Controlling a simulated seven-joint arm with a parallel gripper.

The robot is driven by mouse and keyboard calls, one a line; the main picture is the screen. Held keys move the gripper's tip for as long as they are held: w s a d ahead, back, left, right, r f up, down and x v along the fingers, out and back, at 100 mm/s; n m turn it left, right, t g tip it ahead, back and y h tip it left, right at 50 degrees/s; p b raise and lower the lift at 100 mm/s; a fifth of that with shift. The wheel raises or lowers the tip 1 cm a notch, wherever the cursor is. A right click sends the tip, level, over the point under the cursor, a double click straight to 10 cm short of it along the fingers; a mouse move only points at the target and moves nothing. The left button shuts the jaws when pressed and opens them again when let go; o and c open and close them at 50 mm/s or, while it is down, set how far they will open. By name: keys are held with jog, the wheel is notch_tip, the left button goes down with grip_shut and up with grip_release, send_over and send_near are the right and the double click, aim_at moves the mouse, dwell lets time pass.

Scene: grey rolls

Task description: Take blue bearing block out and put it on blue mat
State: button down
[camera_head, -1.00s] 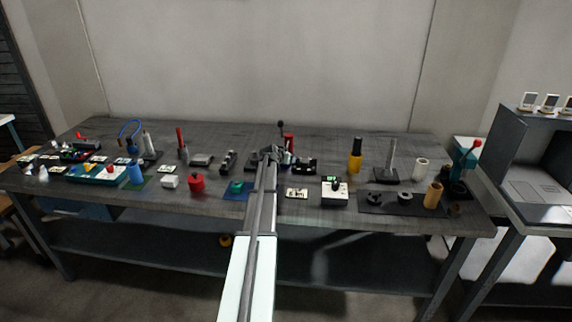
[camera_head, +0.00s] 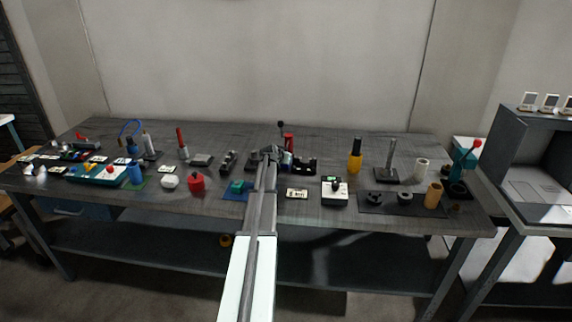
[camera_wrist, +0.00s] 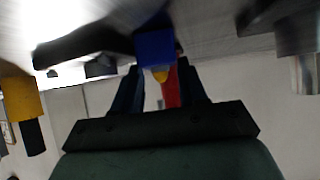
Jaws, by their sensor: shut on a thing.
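My gripper (camera_head: 270,153) reaches over the middle of the bench, towards its back. In the wrist view, its two dark fingers (camera_wrist: 160,70) are closed around a blue block (camera_wrist: 155,47), with a small yellow part below it. The blue mat (camera_head: 229,197) lies at the bench's front edge, left of my arm.
A red upright tool (camera_head: 288,143) and a black fixture (camera_head: 304,165) stand close to the gripper. A red can (camera_head: 196,183) and a white piece (camera_head: 170,181) stand left of the mat. A label plate (camera_head: 297,194) lies right of my arm.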

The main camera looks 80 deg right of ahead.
jog(key=shift+a+r, duration=0.4)
jog(key=f+v, duration=0.1)
jog(key=v, duration=1.4)
jog(key=shift+a, duration=0.4)
jog(key=shift+w, duration=0.2)
jog(key=w+a+r+n+t, duration=0.2)
jog(key=w+a, duration=0.1)
jog(key=a, duration=0.4)
jog(key=shift+w+d+f, duration=0.1)
jog(key=shift+f, duration=2.3)
jog(key=shift+w+f, duration=0.15)
jog(key=shift+f, duration=2.25)
